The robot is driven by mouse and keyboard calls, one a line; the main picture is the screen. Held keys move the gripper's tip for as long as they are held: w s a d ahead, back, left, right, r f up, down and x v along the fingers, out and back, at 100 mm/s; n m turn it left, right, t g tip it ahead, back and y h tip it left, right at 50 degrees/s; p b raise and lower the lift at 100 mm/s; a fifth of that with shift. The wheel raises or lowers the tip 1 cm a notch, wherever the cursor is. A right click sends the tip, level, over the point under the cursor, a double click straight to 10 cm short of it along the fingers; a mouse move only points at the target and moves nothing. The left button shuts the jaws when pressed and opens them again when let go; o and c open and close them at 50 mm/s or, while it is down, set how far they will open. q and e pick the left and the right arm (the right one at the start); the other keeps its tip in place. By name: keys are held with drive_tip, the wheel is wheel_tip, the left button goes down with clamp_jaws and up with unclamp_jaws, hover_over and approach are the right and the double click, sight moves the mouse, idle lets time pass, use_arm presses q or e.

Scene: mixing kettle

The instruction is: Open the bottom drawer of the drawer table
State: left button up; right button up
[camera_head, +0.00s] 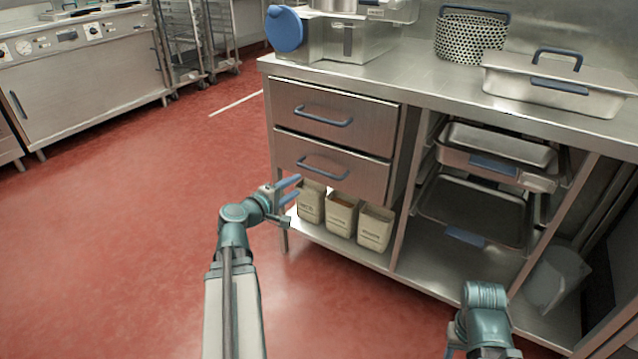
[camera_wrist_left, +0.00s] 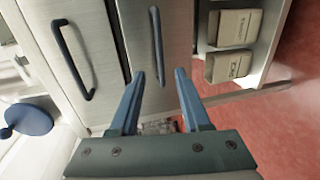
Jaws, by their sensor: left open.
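The drawer table (camera_head: 266,66) is a steel unit with two stacked drawers, both shut. The bottom drawer (camera_head: 365,181) has a blue bar handle (camera_head: 322,168). My left gripper (camera_head: 297,191) is open and empty, in front of and a little below this handle, apart from it. In the left wrist view the bottom drawer's handle (camera_wrist_left: 157,45) lies ahead of my left fingers (camera_wrist_left: 159,76), roughly in line with the gap between them. The top drawer (camera_head: 330,98) has a similar handle (camera_head: 323,116). My right gripper is out of view; only part of that arm shows.
Several beige bins (camera_head: 342,214) stand on the shelf under the drawers. Metal trays (camera_head: 485,205) sit on racks to the right. A lidded pan (camera_head: 550,85) and a perforated basket (camera_head: 470,38) stand on top. The red floor (camera_head: 120,230) is clear at left.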

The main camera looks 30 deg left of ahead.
sight(318, 172)
use_arm(q)
drive_tip(key=shift+a, duration=0.1)
drive_tip(key=b+x, duration=0.2)
drive_tip(key=x, duration=1.1)
drive_tip(key=shift+w+b, duration=0.35)
drive_tip(key=shift+w, duration=0.05)
clamp_jaws()
idle(0.9)
